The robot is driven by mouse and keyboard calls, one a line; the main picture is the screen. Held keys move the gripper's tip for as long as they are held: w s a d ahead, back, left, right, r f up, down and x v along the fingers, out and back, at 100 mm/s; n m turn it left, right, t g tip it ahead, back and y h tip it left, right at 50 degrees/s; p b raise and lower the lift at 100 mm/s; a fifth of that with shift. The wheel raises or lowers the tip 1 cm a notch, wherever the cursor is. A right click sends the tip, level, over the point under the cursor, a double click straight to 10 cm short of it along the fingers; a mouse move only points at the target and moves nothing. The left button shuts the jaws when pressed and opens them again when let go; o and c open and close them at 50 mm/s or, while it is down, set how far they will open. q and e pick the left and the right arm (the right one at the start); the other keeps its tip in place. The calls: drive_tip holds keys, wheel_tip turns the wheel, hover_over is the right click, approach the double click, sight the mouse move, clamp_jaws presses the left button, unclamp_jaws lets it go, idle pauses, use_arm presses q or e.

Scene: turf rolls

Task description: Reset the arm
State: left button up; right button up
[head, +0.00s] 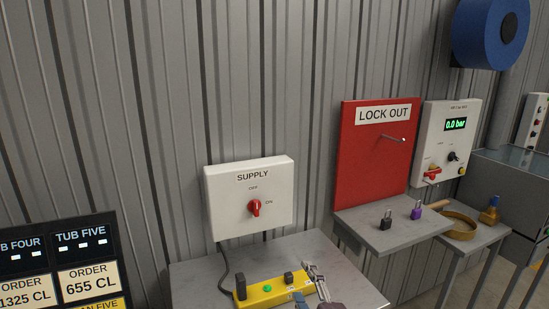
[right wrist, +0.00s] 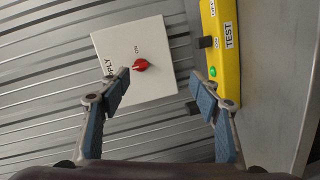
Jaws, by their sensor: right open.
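My right gripper (head: 311,292) is at the bottom of the head view, over the table beside the yellow test box (head: 262,289). In the right wrist view its jaws (right wrist: 160,92) are apart, with nothing between the fingertips. Beyond them are the white supply box with its red knob (right wrist: 140,65) and the yellow test box (right wrist: 222,60), near the right finger. In the head view the supply box (head: 228,190) is on the wall; its red knob (head: 254,208) looks roughly upright, under the OFF label. My left gripper is not in view.
A grey table (head: 200,280) holds the test box. At right, a red lock-out board (head: 362,165) stands over a shelf (head: 385,238) with a black padlock (head: 386,220) and a purple one (head: 417,210). A gauge panel (head: 437,130) reads 0.0 bar. Order boards (head: 85,262) are lower left.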

drive_tip(key=s+d+f+m+g+h, duration=0.25)
drive_tip(key=s+d+f+m, duration=0.35)
drive_tip(key=s, duration=0.3)
drive_tip(key=s+d+f+m+g+h, duration=0.2)
drive_tip(key=s+d+f+m+g, duration=0.25)
drive_tip(key=s+f, duration=0.4)
drive_tip(key=s+d+f+m+g, duration=0.2)
drive_tip(key=s+m+g, duration=0.1)
drive_tip(key=s, duration=0.6)
drive_tip(key=s+d+f+m+g, duration=0.1)
drive_tip(key=s+f+m+g, duration=0.15)
drive_tip(key=s, duration=0.65)
wheel_tip(320, 180, down, 29)
drive_tip(key=s+g+b, duration=0.1)
drive_tip(key=s+b, duration=0.1)
drive_tip(key=s, duration=0.1)
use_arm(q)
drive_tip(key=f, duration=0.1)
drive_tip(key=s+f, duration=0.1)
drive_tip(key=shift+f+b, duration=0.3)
use_arm(e)
drive_tip(key=s+d+f+g, duration=0.1)
drive_tip(key=s+d+f, duration=0.2)
drive_tip(key=s+f, duration=1.2)
drive_tip(key=shift+s+f, duration=0.4)
drive_tip(key=shift+s, duration=0.2)
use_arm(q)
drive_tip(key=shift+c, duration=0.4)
